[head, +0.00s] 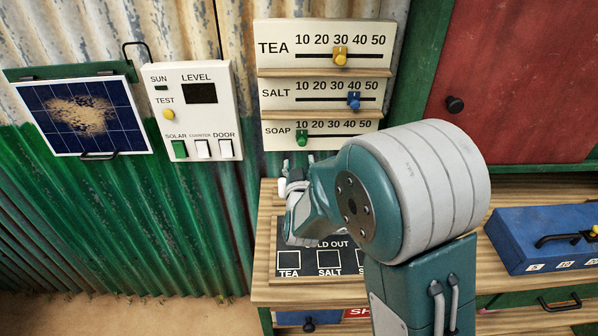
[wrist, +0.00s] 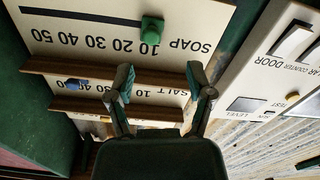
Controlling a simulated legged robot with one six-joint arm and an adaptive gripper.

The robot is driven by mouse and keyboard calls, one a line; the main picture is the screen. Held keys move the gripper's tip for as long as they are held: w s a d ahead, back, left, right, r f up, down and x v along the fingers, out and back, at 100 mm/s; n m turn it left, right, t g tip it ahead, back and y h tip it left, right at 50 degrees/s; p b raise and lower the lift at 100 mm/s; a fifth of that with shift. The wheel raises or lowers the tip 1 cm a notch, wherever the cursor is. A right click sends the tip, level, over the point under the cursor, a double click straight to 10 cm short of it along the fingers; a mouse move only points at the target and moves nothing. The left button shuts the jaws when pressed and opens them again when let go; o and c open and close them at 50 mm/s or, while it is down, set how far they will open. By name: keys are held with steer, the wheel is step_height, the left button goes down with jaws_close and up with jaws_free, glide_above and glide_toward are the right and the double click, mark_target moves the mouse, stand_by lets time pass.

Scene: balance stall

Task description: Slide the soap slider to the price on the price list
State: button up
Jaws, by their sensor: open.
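The soap slider is a green knob (head: 302,138) on the slot of the white SOAP panel (head: 350,128), at the left end by the 10. In the wrist view, which is upside down, the green knob (wrist: 152,28) shows beside the 10, beyond my fingertips. My gripper (wrist: 159,75) is open and empty, its two fingers apart. In the head view my gripper (head: 290,182) is just below the SOAP panel and partly hidden by my arm. I cannot make out a price list in either view.
Above are the TEA panel with a yellow knob (head: 340,56) and the SALT panel with a blue knob (head: 354,100), with wooden ledges between. A switch box (head: 190,110) hangs left. A SOLD OUT board (head: 330,285) lies on the counter, a blue box (head: 540,240) at right.

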steer(key=shift+s, duration=1.85)
steer(key=s+d+r+g+y, duration=0.2)
steer(key=s+d+r+g, duration=0.35)
steer(key=s, duration=0.25)
steer(key=s+d+r+m+g+h, duration=0.1)
steer(key=s+d+g, duration=0.2)
steer(key=s, duration=0.7)
steer(key=s+d+r+m+g+h, duration=0.1)
steer(key=s+d+g, duration=0.3)
steer(key=s, duration=0.6)
steer(key=shift+s+d+m, duration=0.2)
steer(key=shift+d+m, duration=0.1)
steer(key=shift+d, duration=0.25)
stand_by(0.4)
